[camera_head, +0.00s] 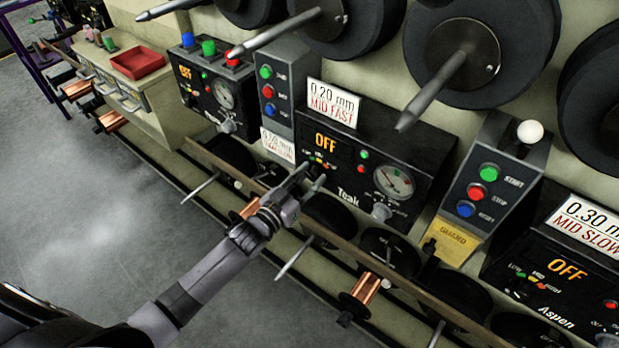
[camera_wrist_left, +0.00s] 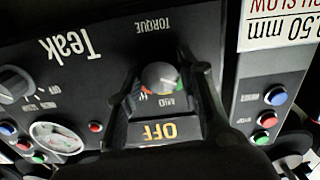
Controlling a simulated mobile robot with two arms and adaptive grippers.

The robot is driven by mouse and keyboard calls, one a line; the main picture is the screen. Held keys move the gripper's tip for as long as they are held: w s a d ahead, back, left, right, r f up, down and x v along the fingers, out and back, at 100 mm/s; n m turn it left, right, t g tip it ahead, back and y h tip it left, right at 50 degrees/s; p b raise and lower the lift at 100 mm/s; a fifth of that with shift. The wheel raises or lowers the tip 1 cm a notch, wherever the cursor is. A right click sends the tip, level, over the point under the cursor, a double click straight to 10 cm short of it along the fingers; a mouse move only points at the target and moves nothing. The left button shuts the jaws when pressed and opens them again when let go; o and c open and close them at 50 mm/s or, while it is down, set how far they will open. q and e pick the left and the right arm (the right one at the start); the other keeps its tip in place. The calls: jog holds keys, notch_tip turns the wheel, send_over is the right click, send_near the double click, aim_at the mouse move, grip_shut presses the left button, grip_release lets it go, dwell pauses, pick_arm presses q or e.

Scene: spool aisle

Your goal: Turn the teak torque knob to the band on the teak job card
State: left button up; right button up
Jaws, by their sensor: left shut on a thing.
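The black Teak panel (camera_head: 345,192) shows an orange OFF display and a round gauge. The teak job card (camera_head: 333,103) above it reads 0.20 mm, MID FAST. My left gripper (camera_head: 313,177) reaches the panel's lower left and hides the torque knob in the head view. In the left wrist view, which is upside down, the torque knob (camera_wrist_left: 160,77) sits between the fingers of my left gripper (camera_wrist_left: 165,85), which is shut on it. The word TORQUE, the label MID and red and green band marks show around the knob. Its exact pointer direction is hard to make out.
A grey button box (camera_head: 274,92) stands left of the Teak panel and another (camera_head: 487,185) stands right. The Aspen panel (camera_head: 560,285) is further right. A brown rail (camera_head: 350,250) with spools and spindles runs below. Large black reels (camera_head: 480,50) hang above. The floor (camera_head: 90,200) is clear.

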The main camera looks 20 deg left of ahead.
pick_arm(q)
jog(key=shift+c, duration=0.7)
jog(key=shift+m, duration=0.3)
jog(key=m, duration=1.1)
jog(key=o, duration=1.2)
jog(key=shift+c, duration=0.2)
